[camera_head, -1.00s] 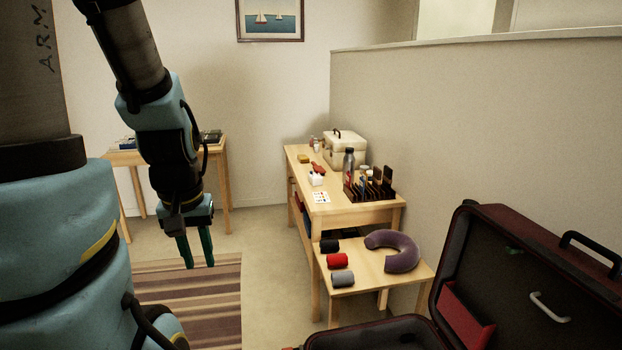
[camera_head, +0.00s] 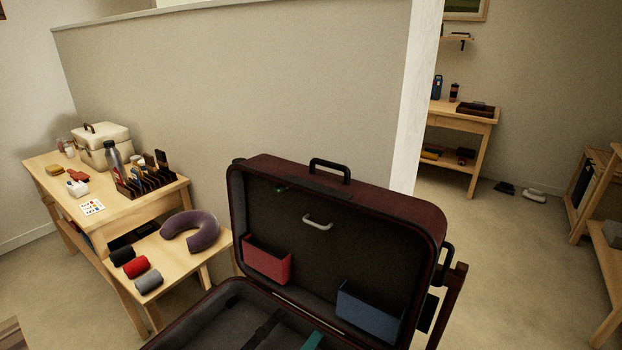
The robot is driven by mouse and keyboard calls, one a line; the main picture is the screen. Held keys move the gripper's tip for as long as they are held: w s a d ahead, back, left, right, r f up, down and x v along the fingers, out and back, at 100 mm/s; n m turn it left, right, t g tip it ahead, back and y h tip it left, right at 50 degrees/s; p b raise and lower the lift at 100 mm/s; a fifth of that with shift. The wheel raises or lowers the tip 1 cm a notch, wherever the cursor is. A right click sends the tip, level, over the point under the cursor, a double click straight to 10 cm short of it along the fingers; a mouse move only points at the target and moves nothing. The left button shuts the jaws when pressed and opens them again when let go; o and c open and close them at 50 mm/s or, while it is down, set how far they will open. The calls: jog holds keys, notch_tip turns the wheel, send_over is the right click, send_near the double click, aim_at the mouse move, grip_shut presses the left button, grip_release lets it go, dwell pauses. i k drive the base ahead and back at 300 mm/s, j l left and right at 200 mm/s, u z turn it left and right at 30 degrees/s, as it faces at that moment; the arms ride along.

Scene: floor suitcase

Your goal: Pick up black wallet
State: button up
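I cannot pick out a black wallet for sure. A dark slotted rack (camera_head: 143,186) on the left table holds several upright dark and brown flat items, too small to identify.
An open maroon suitcase (camera_head: 395,208) fills the front middle, its lid raised. Left of it, a low bench (camera_head: 180,262) holds black, red and grey rolls and a purple neck pillow (camera_head: 190,232). A partition (camera_head: 250,90) stands behind. Floor (camera_head: 520,270) is open at right.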

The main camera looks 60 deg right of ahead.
aim_at(161, 159)
jog(key=i+j+z, duration=0.35)
jog(key=i, duration=0.65)
jog(key=i+j+z, duration=0.35)
jog(key=i+j, duration=0.15)
jog(key=i, duration=0.5)
jog(key=i+j+z, duration=0.4)
jog(key=i+j, duration=0.45)
jog(key=i, duration=0.05)
